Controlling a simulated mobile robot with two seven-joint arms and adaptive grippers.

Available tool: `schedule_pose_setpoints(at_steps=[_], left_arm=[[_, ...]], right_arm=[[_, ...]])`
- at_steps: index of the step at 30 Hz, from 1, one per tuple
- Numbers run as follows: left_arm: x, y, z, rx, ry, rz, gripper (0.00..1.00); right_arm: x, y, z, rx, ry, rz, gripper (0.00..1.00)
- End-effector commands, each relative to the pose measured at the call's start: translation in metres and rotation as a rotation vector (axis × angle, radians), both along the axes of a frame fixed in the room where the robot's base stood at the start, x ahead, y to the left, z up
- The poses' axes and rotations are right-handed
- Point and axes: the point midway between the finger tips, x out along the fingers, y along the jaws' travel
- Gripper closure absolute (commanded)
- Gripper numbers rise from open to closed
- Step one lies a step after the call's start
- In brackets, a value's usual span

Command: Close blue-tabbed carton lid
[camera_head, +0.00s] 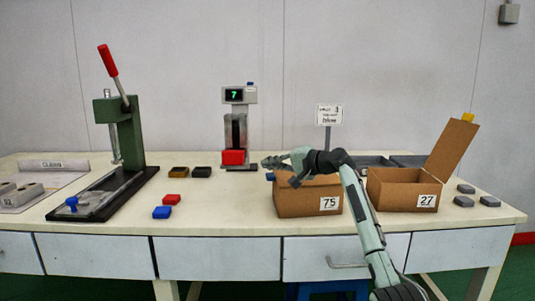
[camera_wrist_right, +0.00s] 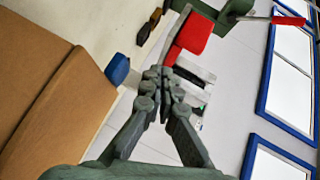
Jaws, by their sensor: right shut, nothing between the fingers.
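The blue-tabbed carton (camera_head: 296,203), marked 75, stands right of the table's middle. Its blue tab (camera_head: 270,176) sticks out at the upper left edge and also shows in the right wrist view (camera_wrist_right: 117,69). The lid (camera_wrist_right: 42,50) appears low over the box; my arm partly hides it, so I cannot tell whether it is fully flush. My right gripper (camera_head: 270,163) is above and near the tab, fingers shut and empty. In the right wrist view its fingertips (camera_wrist_right: 163,76) are together, apart from the tab in the picture. My left gripper is not in view.
Another carton (camera_head: 396,196), marked 27, stands to the right with its yellow-tabbed lid (camera_head: 452,146) raised. A green press (camera_head: 128,135) stands farther left. Grey pieces (camera_head: 463,201) lie at right.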

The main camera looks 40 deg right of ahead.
Motion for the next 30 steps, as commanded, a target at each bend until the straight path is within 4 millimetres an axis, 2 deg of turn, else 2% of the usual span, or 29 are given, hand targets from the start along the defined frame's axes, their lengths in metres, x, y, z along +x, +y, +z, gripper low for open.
schedule_pose_setpoints(at_steps=[10,25,30], left_arm=[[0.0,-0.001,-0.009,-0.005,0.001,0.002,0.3],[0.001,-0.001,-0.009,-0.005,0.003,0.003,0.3],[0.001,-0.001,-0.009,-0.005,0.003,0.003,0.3]], right_arm=[[-0.002,-0.004,-0.019,-0.074,0.041,0.0,1.0],[-0.003,-0.004,-0.02,-0.078,0.043,-0.001,1.0],[-0.019,-0.009,-0.016,-0.079,0.043,-0.001,1.0]])
